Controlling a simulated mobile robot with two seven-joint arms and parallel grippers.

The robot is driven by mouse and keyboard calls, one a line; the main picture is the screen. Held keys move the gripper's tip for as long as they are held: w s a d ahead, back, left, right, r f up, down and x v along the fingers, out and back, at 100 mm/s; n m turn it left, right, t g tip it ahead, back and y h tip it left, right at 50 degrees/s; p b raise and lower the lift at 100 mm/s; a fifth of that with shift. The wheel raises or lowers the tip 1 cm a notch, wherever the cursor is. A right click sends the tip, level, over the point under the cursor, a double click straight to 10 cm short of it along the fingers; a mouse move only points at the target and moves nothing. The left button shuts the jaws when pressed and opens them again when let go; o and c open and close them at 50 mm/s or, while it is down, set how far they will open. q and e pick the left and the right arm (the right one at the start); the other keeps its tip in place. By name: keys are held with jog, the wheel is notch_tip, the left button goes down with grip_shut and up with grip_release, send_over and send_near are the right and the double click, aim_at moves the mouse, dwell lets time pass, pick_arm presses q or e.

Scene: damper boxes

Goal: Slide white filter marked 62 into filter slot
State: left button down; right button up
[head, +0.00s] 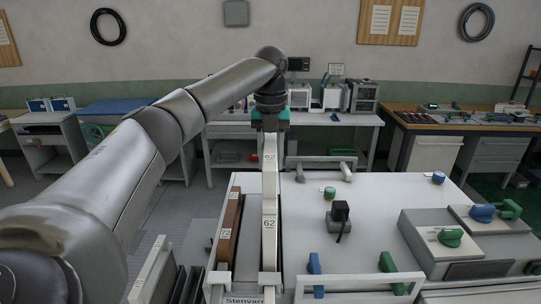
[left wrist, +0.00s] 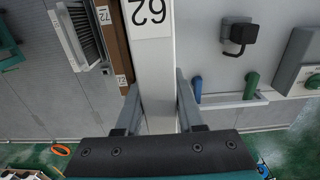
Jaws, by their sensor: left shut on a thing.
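The white filter marked 62 (head: 269,190) stands upright over the left part of the white box. My left gripper (head: 270,128) is shut on its upper end, with one finger on each side. In the left wrist view the white filter (left wrist: 153,65) lies between the fingers of my left gripper (left wrist: 157,88). A dark slot opening (head: 279,240) runs alongside the filter's lower part; I cannot tell how deep the filter sits in it. A brown filter marked 72 (head: 229,230) stands just left of it, apart from it. My right gripper is not in view.
The white box top (head: 370,215) carries a black latch (head: 340,215), blue and green handles (head: 388,268) and grey raised units with knobs (head: 445,240). A grey bar handle (head: 320,160) lies behind. More filters (head: 152,268) stand left of the box. Workbenches line the back wall.

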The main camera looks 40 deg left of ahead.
pick_arm(q)
jog(key=shift+f, duration=0.15)
notch_tip(320, 180, down, 7)
dwell(1.0)
jog(key=shift+f+b, duration=0.9)
jog(key=shift+f, duration=2.95)
jog(key=shift+f+b, duration=0.75)
jog(key=shift+f, duration=1.5)
jog(key=shift+s+d+f, duration=0.1)
jog(key=shift+s+f, duration=0.05)
jog(key=shift+f, duration=0.15)
